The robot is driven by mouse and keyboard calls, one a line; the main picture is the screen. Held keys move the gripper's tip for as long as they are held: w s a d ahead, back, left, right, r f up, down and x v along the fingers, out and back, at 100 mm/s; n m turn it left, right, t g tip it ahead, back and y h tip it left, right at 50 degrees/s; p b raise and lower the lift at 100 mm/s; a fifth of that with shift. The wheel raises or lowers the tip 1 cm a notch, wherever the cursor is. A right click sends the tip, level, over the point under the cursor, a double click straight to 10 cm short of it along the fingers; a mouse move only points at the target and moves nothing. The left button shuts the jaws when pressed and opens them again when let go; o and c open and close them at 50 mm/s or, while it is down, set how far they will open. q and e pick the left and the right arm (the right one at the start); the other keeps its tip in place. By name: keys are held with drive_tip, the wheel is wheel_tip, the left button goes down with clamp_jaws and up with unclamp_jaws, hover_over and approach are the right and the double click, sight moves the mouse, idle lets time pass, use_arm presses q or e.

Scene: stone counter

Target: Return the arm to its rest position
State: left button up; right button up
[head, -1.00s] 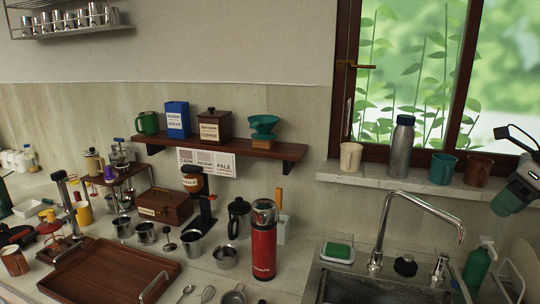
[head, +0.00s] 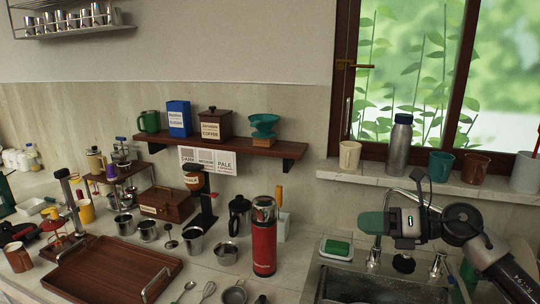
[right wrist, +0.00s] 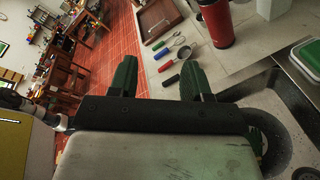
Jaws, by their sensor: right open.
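My right gripper (head: 366,223) shows in the head view in front of the tap, above the sink. Its green fingers point left toward the red flask. In the right wrist view the two green fingers of this gripper (right wrist: 158,66) stand apart with nothing between them. Beyond them are the counter's front edge and the tiled floor. My right arm comes in from the lower right and hides part of the tap and the soap bottle. My left gripper is not in view.
The red flask (head: 264,248) stands left of the sink (head: 345,288). A sponge dish (head: 336,250) lies behind the sink. Cups and a steel bottle (head: 398,146) line the sill. A wooden tray (head: 115,270) lies at left; utensils (right wrist: 180,52) lie near the counter edge.

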drive_tip(key=s+a+f+m+t, duration=0.3)
drive_tip(key=a+m+t, duration=0.2)
drive_tip(key=m+t, duration=0.75)
drive_tip(key=s+d+f+m+g+h, duration=0.35)
drive_tip(key=s+f+m+h, duration=0.45)
drive_tip(key=f+m, duration=0.35)
drive_tip(key=s+d+f+m+g+h, duration=0.3)
drive_tip(key=s+f+m+g+h, duration=0.2)
drive_tip(key=s+f+m+h, duration=0.6)
drive_tip(key=s+a+f+m+g+y, duration=0.1)
drive_tip(key=s+f+m+g+y, duration=0.15)
drive_tip(key=s, duration=0.35)
drive_tip(key=s+a+f+m+g+y, duration=0.1)
drive_tip(key=s+m+g+y, duration=0.1)
drive_tip(key=s+g+y, duration=0.3)
drive_tip(key=s+f+h, duration=0.2)
drive_tip(key=s+f, duration=0.1)
drive_tip(key=f, duration=2.5)
drive_tip(key=s+d+f+g, duration=0.1)
drive_tip(key=s+d+f, duration=0.2)
drive_tip(key=s+f, duration=1.1)
drive_tip(key=shift+s+f+n+g, duration=0.15)
drive_tip(key=shift+s+n+g, duration=0.2)
drive_tip(key=shift+s, duration=0.35)
